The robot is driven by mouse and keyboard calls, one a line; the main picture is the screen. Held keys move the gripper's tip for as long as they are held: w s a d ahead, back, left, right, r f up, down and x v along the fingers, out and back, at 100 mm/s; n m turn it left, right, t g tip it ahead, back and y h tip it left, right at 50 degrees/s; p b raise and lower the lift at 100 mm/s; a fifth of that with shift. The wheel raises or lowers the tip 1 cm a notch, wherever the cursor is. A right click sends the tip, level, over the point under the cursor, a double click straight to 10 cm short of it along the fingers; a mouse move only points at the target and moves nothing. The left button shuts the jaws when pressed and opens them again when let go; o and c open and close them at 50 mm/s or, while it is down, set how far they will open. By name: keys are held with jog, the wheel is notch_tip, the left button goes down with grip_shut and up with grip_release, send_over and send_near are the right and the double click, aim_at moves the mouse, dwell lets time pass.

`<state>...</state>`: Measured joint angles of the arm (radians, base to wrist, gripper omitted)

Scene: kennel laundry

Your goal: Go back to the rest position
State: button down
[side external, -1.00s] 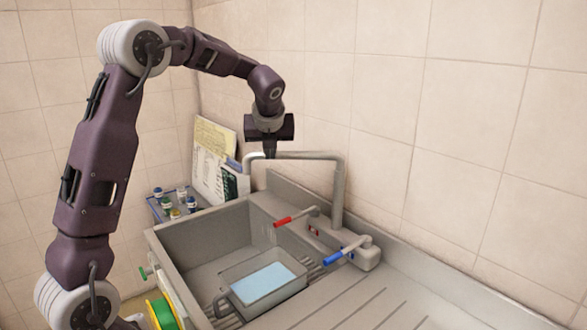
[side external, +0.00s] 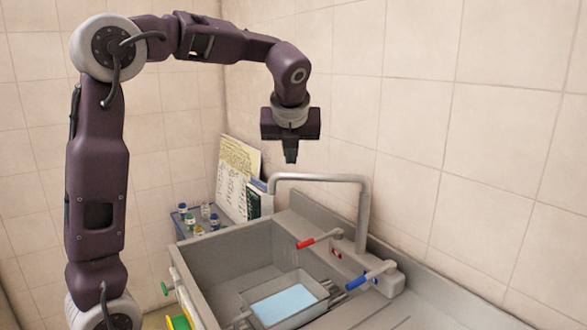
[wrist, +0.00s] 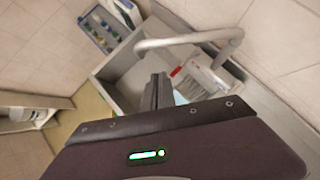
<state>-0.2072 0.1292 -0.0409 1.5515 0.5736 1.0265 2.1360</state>
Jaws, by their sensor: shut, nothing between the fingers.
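My gripper (side external: 291,157) hangs pointing down from my raised arm, with its fingers together and nothing between them. In the side external view it is above the grey tap spout (side external: 320,178), apart from it, near the spout's left end. The fingers also show in the wrist view (wrist: 158,82), over the grey sink (wrist: 122,80). In the side external view, the sink (side external: 215,248) lies below my gripper.
A grey tub with light blue contents (side external: 285,303) sits in the sink. A red-handled lever (side external: 318,240) and a blue-handled lever (side external: 370,273) stand by the tap. A blue rack of small bottles (side external: 181,226) and leaning papers (side external: 236,178) are behind. The tiled wall is close.

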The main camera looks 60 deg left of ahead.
jog(key=s+d+f+n+h, duration=0.3)
jog(key=s+d+n, duration=0.6)
jog(key=s+n, duration=0.3)
jog(key=s+d+f+n+t+h, duration=0.1)
jog(key=s+d+f+n+h, duration=0.2)
jog(key=s+d+n, duration=0.6)
jog(key=s+f+n, duration=0.2)
jog(key=s+n, duration=0.1)
jog(key=s, duration=0.1)
jog(key=shift+d+f+n, duration=0.2)
jog(key=shift+d+n, duration=0.15)
jog(key=shift+n, duration=0.05)
